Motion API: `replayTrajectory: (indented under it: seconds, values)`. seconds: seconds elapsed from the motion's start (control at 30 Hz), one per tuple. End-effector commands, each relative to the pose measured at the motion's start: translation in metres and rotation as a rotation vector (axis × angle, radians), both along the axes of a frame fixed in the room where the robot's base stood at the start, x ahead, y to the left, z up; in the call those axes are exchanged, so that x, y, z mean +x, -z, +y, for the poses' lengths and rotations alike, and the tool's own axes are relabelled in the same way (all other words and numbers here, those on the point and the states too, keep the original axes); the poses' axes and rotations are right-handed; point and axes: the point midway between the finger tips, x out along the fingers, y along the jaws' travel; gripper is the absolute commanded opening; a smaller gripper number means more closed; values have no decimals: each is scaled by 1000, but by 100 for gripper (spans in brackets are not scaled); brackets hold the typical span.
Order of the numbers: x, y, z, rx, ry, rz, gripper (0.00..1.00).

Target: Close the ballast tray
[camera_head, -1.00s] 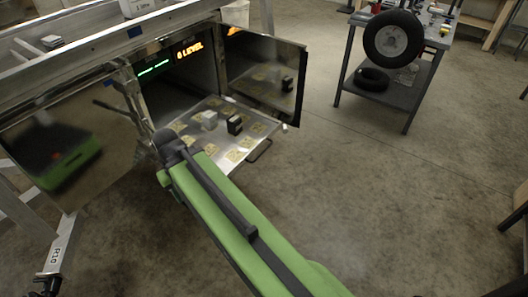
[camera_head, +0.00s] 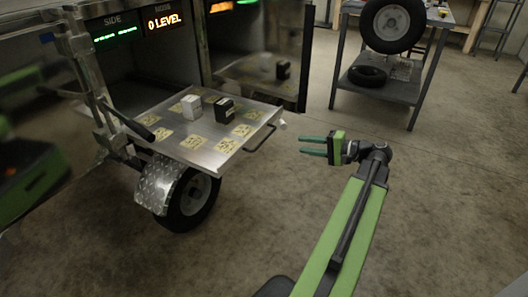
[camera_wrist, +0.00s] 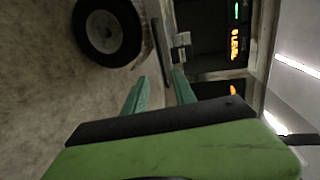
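The ballast tray (camera_head: 212,157) is a flat metal tray pulled out of the trailer's open compartment. Yellow marked squares cover its top. A white block (camera_head: 191,104) and a black block (camera_head: 224,110) stand on it. A dark bar handle (camera_head: 262,138) sticks out from its front edge. My gripper (camera_head: 302,146) is to the right of the handle, apart from it, with its two green fingers pointing left toward it. The fingers are spread and empty. In the wrist view my gripper (camera_wrist: 160,88) also shows open, with the tray's edge beyond the fingertips.
A trailer wheel (camera_head: 188,200) and its tread-plate fender are below the tray. An open door panel (camera_head: 280,70) stands behind its right side. Lit displays (camera_head: 163,20) read "0 LEVEL". A grey workbench (camera_head: 385,88) with tyres stands at the back right. The floor between is clear.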

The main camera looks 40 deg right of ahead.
Motion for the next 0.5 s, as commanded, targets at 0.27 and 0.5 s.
replayTrajectory:
  seconds: [0.27,0.5]
  values:
    - [-3,1,-7,3,22,-14,32]
    - [46,14,3,3,27,-13,32]
